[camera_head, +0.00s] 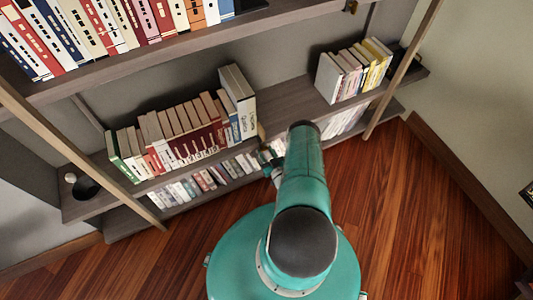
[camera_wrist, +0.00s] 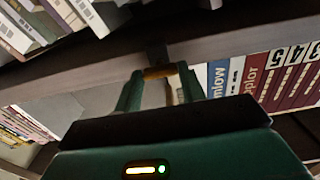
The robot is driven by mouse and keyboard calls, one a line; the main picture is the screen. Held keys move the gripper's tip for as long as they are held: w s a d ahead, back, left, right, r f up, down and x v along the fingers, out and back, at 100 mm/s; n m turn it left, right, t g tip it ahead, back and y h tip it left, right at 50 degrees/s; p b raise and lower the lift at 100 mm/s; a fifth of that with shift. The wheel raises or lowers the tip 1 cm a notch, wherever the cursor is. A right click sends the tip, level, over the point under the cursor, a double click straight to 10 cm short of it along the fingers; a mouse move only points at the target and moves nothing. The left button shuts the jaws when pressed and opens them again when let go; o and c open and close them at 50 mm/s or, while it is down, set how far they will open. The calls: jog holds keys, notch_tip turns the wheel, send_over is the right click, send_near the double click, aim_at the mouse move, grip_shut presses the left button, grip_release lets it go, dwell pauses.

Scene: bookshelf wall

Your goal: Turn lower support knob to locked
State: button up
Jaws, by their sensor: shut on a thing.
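The lower support knob (camera_wrist: 159,72) is a small brass-coloured piece under a dark bracket at the shelf edge in the wrist view. My gripper (camera_wrist: 160,78) has its two teal fingers on either side of the knob and is shut on it. The knob's turn angle and any lock marking cannot be read. In the head view my gripper (camera_head: 273,165) is small and partly hidden by my teal arm, close to the shelf front. A tan piece shows at the shelf edge just above it, too small to make out.
Books (camera_head: 175,135) stand on the middle shelf left of my arm, and more books (camera_head: 355,70) stand to its right. A bottom shelf with books lies below. A slanted wooden post (camera_head: 400,70) stands at right. The wood floor (camera_head: 410,220) is clear.

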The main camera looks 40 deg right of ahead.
jog(key=shift+m, duration=8.9)
jog(key=shift+f, duration=0.1)
jog(key=o, duration=1)
jog(key=shift+s, duration=0.1)
jog(key=v, duration=1.3)
jog(key=shift+s+a, duration=0.15)
jog(key=shift+s, duration=0.2)
